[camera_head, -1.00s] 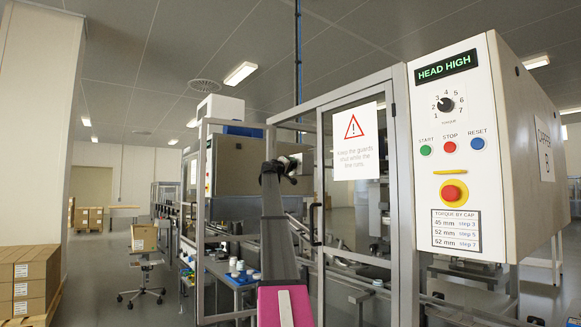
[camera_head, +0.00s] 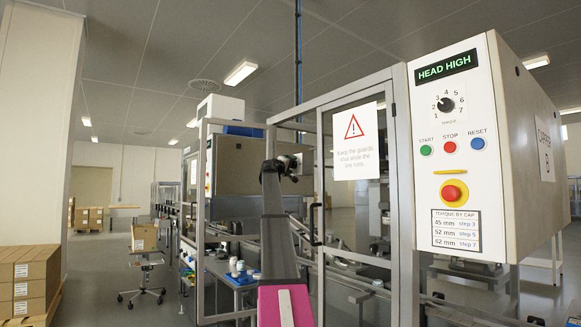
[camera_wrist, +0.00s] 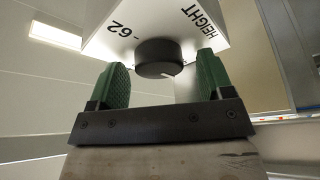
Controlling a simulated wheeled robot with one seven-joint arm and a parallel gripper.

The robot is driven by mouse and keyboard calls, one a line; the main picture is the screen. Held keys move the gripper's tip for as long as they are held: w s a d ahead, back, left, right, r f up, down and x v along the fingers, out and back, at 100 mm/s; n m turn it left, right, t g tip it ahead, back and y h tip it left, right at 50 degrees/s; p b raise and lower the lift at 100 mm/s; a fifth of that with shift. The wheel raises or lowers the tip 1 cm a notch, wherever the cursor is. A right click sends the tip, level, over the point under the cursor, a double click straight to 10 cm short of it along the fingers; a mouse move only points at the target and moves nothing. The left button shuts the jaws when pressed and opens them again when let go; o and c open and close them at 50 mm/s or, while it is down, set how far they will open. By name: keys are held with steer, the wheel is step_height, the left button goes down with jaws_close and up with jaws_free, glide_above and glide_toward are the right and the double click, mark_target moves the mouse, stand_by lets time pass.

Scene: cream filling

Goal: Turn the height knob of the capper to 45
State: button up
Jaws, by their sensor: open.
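In the wrist view, the black round height knob (camera_wrist: 158,56) sits on the face of a white box (camera_wrist: 165,18) marked HEIGHT. A "62" scale mark shows left of the knob; no 45 mark is in view. A small pale mark shows at the knob's near edge. My gripper (camera_wrist: 162,62) is open, its green fingers on either side of the knob with gaps visible. In the head view, the fingers cannot be made out past my arm. The capper's panel (camera_head: 455,190) has a display (camera_head: 446,67) reading HEAD HIGH.
A guard door (camera_head: 355,120) with a warning sign (camera_head: 353,141) and metal frame posts stand close right of my arm. The panel carries a torque knob (camera_head: 446,104), coloured buttons and a red stop button (camera_head: 454,193). Cartons (camera_head: 28,285) stand at left.

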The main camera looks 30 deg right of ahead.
steer(key=v, duration=1)
steer(key=shift+a, duration=0.3)
steer(key=shift+s+f, duration=0.1)
steer(key=shift+f, duration=0.05)
